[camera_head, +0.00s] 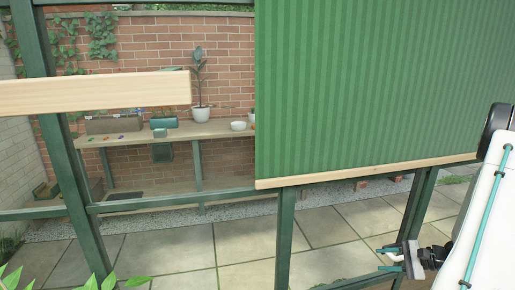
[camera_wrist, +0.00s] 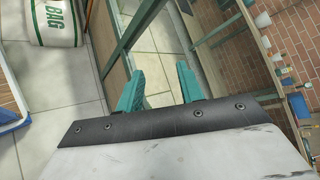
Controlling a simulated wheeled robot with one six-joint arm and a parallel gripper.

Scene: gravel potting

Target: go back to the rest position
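My gripper (camera_head: 384,259) shows at the lower right of the head view, in front of the green frame and paving. Its two teal fingers point left and stand apart. In the wrist view the fingers of my gripper (camera_wrist: 160,72) are also spread, with only floor and a green frame rail visible between them. Nothing is held.
A green ribbed blind (camera_head: 365,85) with a wooden bottom bar fills the upper right. A wooden bar (camera_head: 95,93) crosses at left. A potting bench (camera_head: 185,132) stands behind the frame. A white bag (camera_wrist: 55,22) and blue-rimmed tray (camera_wrist: 10,105) show at left in the wrist view.

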